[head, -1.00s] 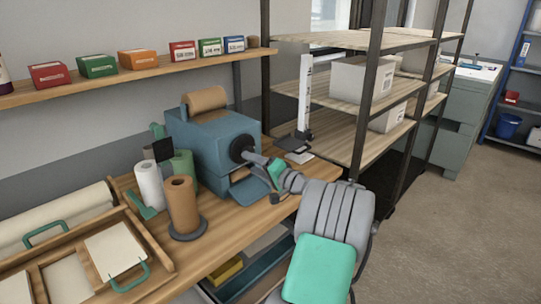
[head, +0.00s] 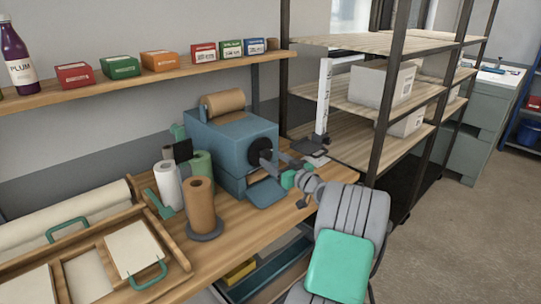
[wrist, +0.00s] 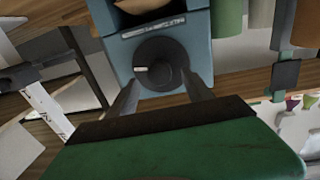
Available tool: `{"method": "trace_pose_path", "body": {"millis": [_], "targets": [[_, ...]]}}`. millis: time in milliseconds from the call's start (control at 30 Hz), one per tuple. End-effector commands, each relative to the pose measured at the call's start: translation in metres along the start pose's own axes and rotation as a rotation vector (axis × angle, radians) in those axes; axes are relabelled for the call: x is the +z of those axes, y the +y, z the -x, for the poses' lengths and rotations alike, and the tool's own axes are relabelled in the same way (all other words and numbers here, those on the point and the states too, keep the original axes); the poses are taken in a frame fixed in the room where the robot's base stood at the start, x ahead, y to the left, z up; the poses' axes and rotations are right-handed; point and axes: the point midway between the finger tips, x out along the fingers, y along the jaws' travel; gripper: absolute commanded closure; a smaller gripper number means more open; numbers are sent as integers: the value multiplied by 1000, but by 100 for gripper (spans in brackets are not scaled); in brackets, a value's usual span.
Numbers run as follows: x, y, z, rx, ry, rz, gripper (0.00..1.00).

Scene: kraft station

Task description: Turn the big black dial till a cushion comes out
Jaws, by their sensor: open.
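The blue machine (head: 222,140) stands on the wooden bench with a roll of brown paper (head: 222,102) on top. The big black dial (head: 258,149) is on its front and also shows in the wrist view (wrist: 161,65), with a pale mark pointing left. My gripper (head: 272,163) is in front of the dial. In the wrist view my gripper (wrist: 161,92) is open, with one finger low on each side of the dial. I cannot tell whether the fingers touch it. The outlet tray (head: 268,192) below the dial looks empty; no cushion is visible.
A brown roll on a stand (head: 201,206), a white roll (head: 168,186) and a green roll (head: 202,166) stand left of the machine. Wooden shelves with white boxes (head: 382,83) rise behind my arm. A tray of sheets (head: 130,248) lies at the left.

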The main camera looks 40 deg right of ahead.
Motion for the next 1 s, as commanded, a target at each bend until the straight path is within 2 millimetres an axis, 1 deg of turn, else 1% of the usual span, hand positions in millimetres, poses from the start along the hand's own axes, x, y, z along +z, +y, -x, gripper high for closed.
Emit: {"method": "trace_pose_path", "body": {"millis": [33,100,167,267,433,467,1000], "targets": [[-2,-1,-9,-4,0,-1,41],[-2,-1,-19,-3,-1,0,41],[-1,0,-24,-2,0,-1,41],[0,0,-27,0,0,-2,41],[0,0,-27,0,0,-2,41],[0,0,-27,0,0,-2,42],[0,0,-27,0,0,-2,86]]}}
